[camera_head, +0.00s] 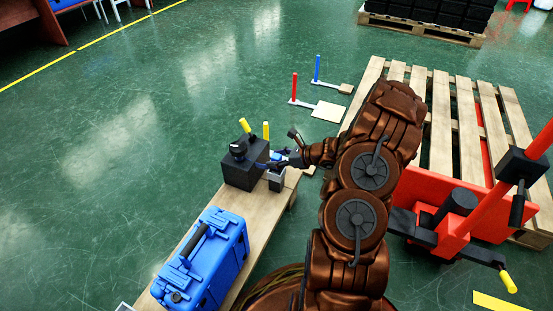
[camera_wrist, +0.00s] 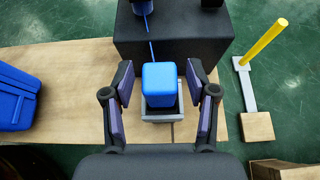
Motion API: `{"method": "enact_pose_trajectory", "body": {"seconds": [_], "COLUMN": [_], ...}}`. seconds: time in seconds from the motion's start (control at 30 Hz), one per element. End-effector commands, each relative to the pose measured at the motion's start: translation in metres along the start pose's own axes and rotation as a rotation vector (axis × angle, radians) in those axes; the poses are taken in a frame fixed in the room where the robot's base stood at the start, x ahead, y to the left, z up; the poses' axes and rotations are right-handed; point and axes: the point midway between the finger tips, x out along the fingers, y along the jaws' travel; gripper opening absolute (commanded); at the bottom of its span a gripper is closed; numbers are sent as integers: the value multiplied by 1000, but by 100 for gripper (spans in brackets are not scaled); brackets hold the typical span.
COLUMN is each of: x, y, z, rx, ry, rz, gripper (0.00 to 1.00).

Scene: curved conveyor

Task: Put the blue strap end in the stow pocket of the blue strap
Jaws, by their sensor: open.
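The blue strap end (camera_wrist: 161,84) is a rounded blue block in the wrist view. It is at the mouth of the grey stow pocket (camera_wrist: 161,116), with its top standing above the rim; how deep it sits I cannot tell. A thin blue strap (camera_wrist: 151,48) runs from it up over the black block. My gripper (camera_wrist: 160,76) is open, with one finger on each side of the strap end and a gap on both sides. In the head view my gripper (camera_head: 272,163) is beside the black block, above the dark pocket (camera_head: 276,181), and hides most of the strap end.
The black block (camera_head: 240,174) stands on a wooden bench (camera_head: 262,219). A blue case (camera_head: 207,257) lies nearer on the bench. Yellow, red and blue posts stand on the floor beyond. A pallet (camera_head: 440,140) and a red pallet jack (camera_head: 470,215) are at the right.

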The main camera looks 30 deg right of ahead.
Motion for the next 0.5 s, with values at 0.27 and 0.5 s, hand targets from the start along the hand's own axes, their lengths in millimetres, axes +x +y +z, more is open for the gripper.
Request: {"method": "enact_pose_trajectory", "body": {"seconds": [0.27,0.5], "x": [-28,-76], "y": [-1,-2], "z": [4,4], "rx": [3,1], "ry": [0,1], "rz": [-4,-5], "gripper": [58,58]}}
